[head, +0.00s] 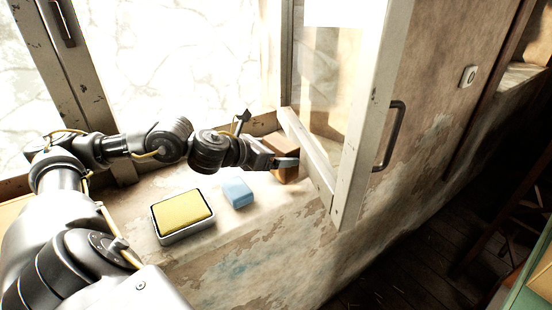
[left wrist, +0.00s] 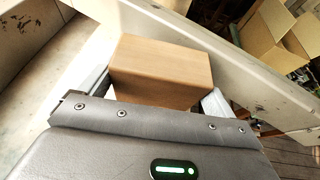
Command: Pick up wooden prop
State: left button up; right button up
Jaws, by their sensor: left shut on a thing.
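The wooden prop (head: 283,145) is a plain brown block on the window sill, beside the lower corner of the open window sash. My left gripper (head: 287,162) reaches it from the left and is shut on it. In the left wrist view the wooden prop (left wrist: 160,72) sits between the two fingers of my left gripper (left wrist: 155,90), with the sash frame close behind it. Part of the block is hidden by the gripper in the head view. I cannot tell whether the block touches the sash or the sill. My right gripper is in neither view.
A yellow sponge in a grey tray (head: 158,229) and a blue block (head: 238,193) lie on the sill, in front of my left arm. The open window sash (head: 358,130) with its handle (head: 391,135) stands right of the prop. Cardboard boxes (left wrist: 268,38) show beyond the sash.

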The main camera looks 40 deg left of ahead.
pick_arm(q)
notch_tip(320, 180, up, 25)
jog(key=p, duration=0.6)
jog(key=shift+p, duration=0.3)
